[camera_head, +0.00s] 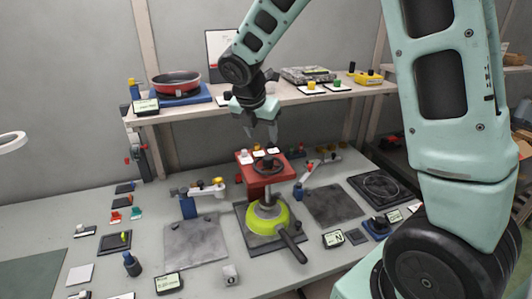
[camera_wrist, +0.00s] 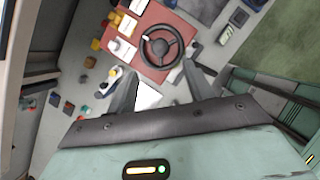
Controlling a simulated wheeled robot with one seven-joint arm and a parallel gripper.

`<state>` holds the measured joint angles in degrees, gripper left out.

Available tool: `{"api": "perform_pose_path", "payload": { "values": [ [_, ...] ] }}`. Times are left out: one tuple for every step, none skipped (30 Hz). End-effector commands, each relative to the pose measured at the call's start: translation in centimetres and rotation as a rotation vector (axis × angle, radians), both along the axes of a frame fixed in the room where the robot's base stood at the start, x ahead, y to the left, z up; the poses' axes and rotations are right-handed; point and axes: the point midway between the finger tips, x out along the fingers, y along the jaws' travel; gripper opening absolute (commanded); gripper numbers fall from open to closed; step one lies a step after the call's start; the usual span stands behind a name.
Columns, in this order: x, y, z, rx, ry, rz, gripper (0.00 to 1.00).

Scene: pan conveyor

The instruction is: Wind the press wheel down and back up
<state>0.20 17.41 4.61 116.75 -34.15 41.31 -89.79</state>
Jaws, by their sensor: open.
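The press wheel (camera_head: 268,164) is a dark spoked handwheel on top of the red press (camera_head: 265,178), at the middle of the table. A lime-green pan (camera_head: 264,225) with a dark handle sits in front of the press on a dark mat. My gripper (camera_head: 261,134) is open and empty above the wheel, pointing down and apart from it. In the wrist view the wheel (camera_wrist: 151,37) lies beyond my fingertips (camera_wrist: 158,74), with the red press top (camera_wrist: 130,50) around it. Nothing hides the wheel in the wrist view.
A shelf (camera_head: 215,104) behind carries a red pan (camera_head: 176,82) and several small items. Grey plates (camera_head: 195,243) lie on both sides of the green pan. Small levers, labels and coloured blocks stand around the press. My arm covers the right side of the head view.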

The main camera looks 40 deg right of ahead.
Motion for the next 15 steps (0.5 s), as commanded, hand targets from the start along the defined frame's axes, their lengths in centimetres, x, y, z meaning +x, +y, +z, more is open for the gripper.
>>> {"api": "perform_pose_path", "payload": {
  "values": [
    [0.1, -0.4, -1.1, 0.0, 0.006, -0.001, 0.52],
    [0.2, -0.6, -1.6, 0.0, 0.005, 0.0, 0.52],
    [0.4, -0.8, -2.4, 0.0, 0.005, 0.0, 0.52],
    [0.5, -1.0, -3.0, 0.0, 0.005, -0.001, 0.52],
    [0.6, -1.3, -3.6, 0.0, 0.006, 0.0, 0.52],
    [0.7, -1.5, -4.3, 0.0, 0.005, 0.0, 0.52],
    [0.9, -1.7, -4.9, 0.0, 0.005, 0.0, 0.52],
    [1.0, -1.9, -5.4, 0.0, 0.005, 0.0, 0.52],
    [1.1, -2.1, -6.1, 0.0, 0.004, 0.001, 0.52],
    [1.2, -2.3, -6.6, 0.0, 0.004, 0.0, 0.52],
    [1.3, -2.4, -7.0, 0.001, 0.005, 0.001, 0.52],
    [1.4, -2.6, -7.5, 0.0, 0.003, 0.001, 0.52],
    [1.5, -2.8, -7.9, 0.0, 0.002, 0.0, 0.52],
    [1.6, -2.9, -8.2, 0.001, 0.002, 0.0, 0.52],
    [1.7, -3.0, -8.6, 0.001, 0.002, 0.0, 0.52]
  ]
}}
